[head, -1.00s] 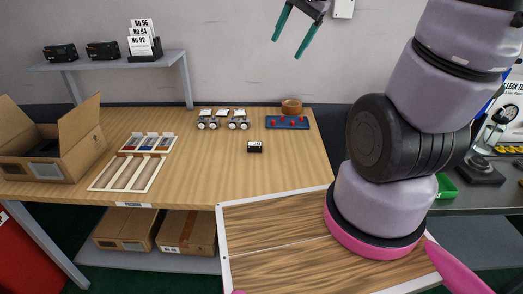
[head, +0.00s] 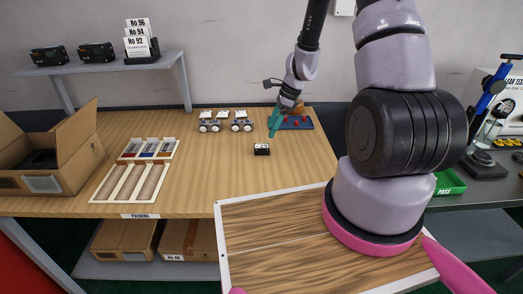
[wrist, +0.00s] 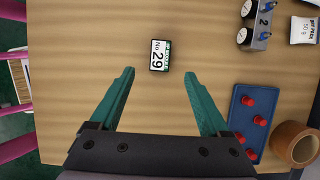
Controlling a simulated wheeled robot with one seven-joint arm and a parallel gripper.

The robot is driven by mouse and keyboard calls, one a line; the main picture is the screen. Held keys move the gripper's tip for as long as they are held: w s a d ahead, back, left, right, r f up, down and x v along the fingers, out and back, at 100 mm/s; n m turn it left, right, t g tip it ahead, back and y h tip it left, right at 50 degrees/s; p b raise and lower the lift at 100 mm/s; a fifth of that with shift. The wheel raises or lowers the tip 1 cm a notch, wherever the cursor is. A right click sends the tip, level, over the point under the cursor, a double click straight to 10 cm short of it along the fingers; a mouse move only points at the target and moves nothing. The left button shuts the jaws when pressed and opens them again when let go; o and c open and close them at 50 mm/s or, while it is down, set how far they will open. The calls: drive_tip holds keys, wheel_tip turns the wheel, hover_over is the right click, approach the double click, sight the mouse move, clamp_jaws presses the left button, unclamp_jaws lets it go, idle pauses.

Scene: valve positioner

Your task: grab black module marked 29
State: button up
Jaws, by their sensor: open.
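The black module marked 29 (wrist: 160,56) lies on the wooden table with its white label facing up. In the wrist view it sits ahead of my fingertips, roughly centred between them. In the head view the module (head: 261,149) is small and dark, in the middle of the table. My gripper (wrist: 158,75) has two teal fingers spread wide with nothing between them. In the head view my gripper (head: 273,127) is above the table, up and to the right of the module, apart from it.
A blue tray with red knobs (wrist: 238,122) and a brown ring (wrist: 294,144) lie right of my fingers in the wrist view. Small wheeled units (head: 225,121) stand at the back. An open carton (head: 70,180) and a divided tray (head: 135,176) are on the left. Bare table surrounds the module.

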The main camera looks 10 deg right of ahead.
sight(263, 146)
drive_tip(key=x, duration=0.9)
drive_tip(key=shift+f, duration=0.2)
clamp_jaws()
